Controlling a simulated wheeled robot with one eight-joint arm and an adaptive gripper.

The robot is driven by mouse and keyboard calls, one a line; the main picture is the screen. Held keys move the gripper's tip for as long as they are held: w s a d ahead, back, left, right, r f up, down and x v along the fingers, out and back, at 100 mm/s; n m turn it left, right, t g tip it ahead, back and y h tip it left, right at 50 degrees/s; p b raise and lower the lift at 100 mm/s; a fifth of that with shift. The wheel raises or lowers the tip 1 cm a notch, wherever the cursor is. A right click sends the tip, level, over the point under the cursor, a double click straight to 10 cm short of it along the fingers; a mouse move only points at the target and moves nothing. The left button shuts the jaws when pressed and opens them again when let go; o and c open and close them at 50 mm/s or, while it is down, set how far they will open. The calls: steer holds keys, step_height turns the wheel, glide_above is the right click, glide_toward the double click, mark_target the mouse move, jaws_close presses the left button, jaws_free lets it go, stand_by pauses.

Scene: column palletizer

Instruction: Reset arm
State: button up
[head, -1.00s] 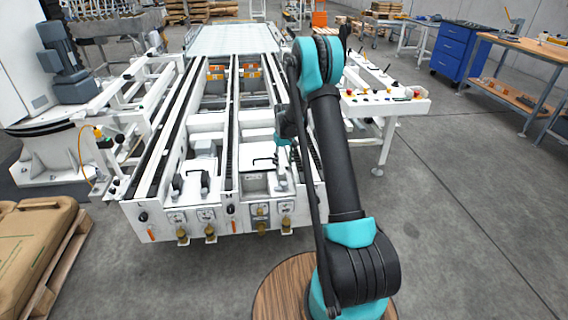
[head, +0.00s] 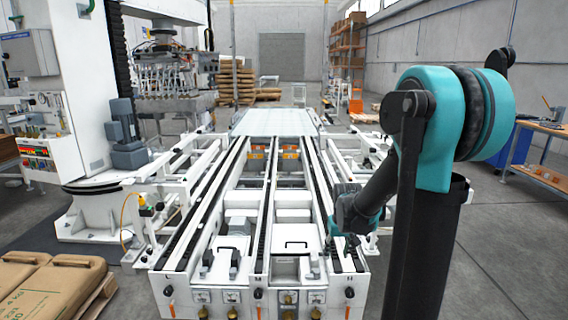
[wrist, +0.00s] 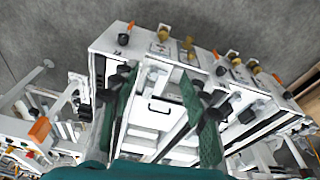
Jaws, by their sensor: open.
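My arm, black and teal, stands upright at the right of the head view, its elbow high and close to the camera. My gripper (head: 342,243) hangs over the right front part of the white conveyor (head: 262,264), and its fingers look small and dark there. In the wrist view my gripper (wrist: 163,98) shows two green-sided fingers with dark tips, spread apart. Nothing is between them but the view of the conveyor's front end (wrist: 165,60). The gripper is open and empty. I cannot tell its exact height above the conveyor.
Brown sacks (head: 50,285) lie on a pallet at the lower left. A white column machine (head: 85,100) stands at the left. Stacked pallets (head: 236,82) are at the back. A wooden workbench (head: 540,128) is at the right. Grey floor (head: 500,250) is open at the right.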

steer(key=s+d+f+m+t, duration=0.1)
steer(key=s, duration=1.8)
steer(key=shift+f+t, duration=0.35)
steer(key=shift+t, duration=0.05)
